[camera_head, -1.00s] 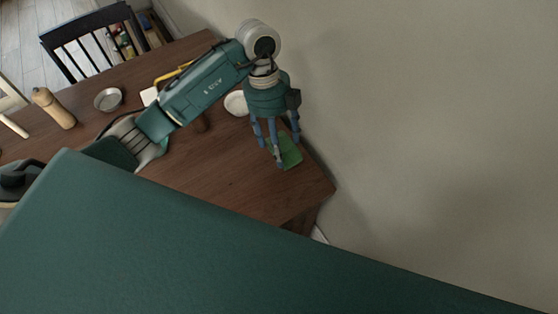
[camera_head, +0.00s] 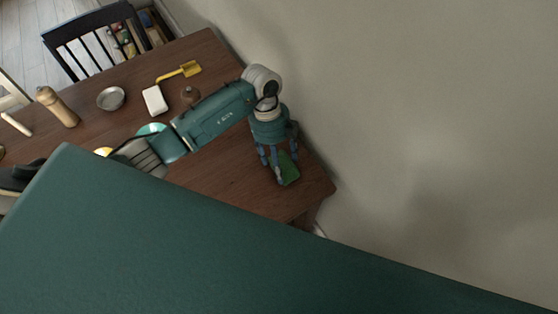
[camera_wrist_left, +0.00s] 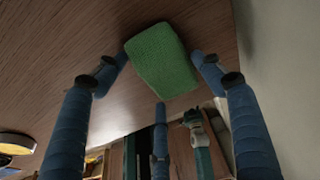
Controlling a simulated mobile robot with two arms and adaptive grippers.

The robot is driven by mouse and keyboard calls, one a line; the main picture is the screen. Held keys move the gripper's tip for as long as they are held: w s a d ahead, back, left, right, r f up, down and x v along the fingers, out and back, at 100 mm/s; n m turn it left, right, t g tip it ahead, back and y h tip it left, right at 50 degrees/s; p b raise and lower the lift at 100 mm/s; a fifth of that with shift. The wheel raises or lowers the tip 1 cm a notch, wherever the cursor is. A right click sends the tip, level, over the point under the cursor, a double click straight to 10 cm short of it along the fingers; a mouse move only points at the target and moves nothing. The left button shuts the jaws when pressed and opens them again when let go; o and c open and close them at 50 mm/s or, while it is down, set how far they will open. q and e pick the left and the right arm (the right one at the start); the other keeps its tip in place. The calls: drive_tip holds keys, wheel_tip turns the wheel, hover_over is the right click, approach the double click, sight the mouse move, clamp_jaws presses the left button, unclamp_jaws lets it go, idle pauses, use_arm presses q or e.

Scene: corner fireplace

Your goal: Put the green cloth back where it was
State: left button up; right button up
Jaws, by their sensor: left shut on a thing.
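The green cloth (camera_head: 289,169) is a small, thick rectangle near the right end of the brown wooden table (camera_head: 231,183), close to the wall. My left gripper (camera_head: 277,170) points down over it, with its blue fingers at the cloth. In the left wrist view, the cloth (camera_wrist_left: 162,61) sits among the fingertips, and the left gripper (camera_wrist_left: 160,80) is shut on it. I cannot tell whether the cloth touches the table. The right gripper is not in view.
A yellow spatula (camera_head: 180,72), a white block (camera_head: 155,100), a metal bowl (camera_head: 110,98) and a tan bottle (camera_head: 57,106) are at the table's left part. A dark chair (camera_head: 92,40) stands behind. The wall (camera_head: 420,130) borders the right edge.

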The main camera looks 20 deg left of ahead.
use_arm(q)
drive_tip(key=shift+f, duration=0.2)
drive_tip(key=o, duration=1)
drive_tip(key=shift+r, duration=0.1)
drive_tip(key=shift+r, duration=0.2)
drive_tip(key=b+v, duration=0.2)
drive_tip(key=v, duration=1)
drive_tip(key=shift+f+b, duration=0.1)
drive_tip(key=shift+b, duration=0.2)
